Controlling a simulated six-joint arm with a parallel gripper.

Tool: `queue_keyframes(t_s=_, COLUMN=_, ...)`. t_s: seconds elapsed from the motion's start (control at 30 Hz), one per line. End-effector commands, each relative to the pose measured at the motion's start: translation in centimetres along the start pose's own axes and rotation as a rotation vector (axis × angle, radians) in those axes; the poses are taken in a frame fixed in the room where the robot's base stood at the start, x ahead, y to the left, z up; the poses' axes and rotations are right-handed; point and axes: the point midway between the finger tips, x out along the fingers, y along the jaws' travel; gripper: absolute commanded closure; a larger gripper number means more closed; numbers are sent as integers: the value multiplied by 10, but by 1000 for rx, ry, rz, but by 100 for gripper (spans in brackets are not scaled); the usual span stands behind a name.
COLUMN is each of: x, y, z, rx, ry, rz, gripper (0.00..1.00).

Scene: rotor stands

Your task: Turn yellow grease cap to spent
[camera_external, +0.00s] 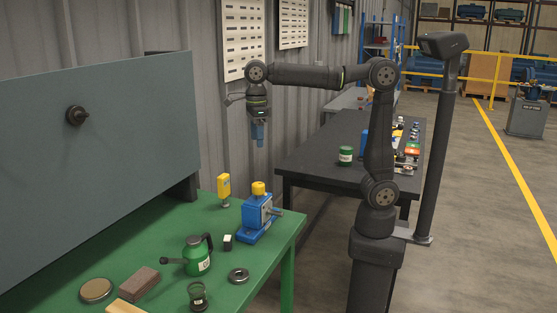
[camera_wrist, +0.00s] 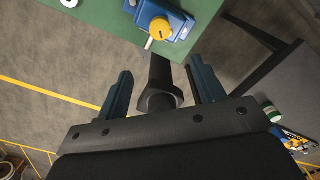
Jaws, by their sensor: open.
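The yellow grease cap (camera_external: 258,188) sits on top of a blue bearing block (camera_external: 258,219) with a grey shaft, near the right edge of the green table. In the wrist view the cap (camera_wrist: 161,29) is a round yellow knob on the blue block (camera_wrist: 180,20), beyond my fingers, with a pale mark or rod beside it. Any spent marking is too small to read. My gripper (camera_external: 258,135) hangs pointing down, well above and apart from the cap. Its blue fingers (camera_wrist: 163,88) are apart with nothing held between them.
The green table (camera_external: 140,245) also holds a yellow upright device (camera_external: 224,190), a green oil can (camera_external: 197,256), a brown block (camera_external: 139,282) and a metal ring (camera_external: 238,275). A grey panel (camera_external: 120,150) rises behind. A dark table (camera_external: 310,160) stands at the right.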

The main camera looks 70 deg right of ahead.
Motion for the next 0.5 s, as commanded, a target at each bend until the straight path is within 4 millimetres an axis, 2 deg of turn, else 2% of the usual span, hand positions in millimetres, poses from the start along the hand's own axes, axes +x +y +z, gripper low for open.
queue_keyframes(t_s=0.37, x=-3, y=0, z=0, rx=-1, ry=2, rz=-1, gripper=37)
queue_keyframes(t_s=0.47, x=7, y=4, z=0, rx=-27, ry=34, rz=-19, gripper=37)
queue_keyframes(t_s=0.5, x=16, y=7, z=0, rx=-50, ry=63, rz=-37, gripper=37)
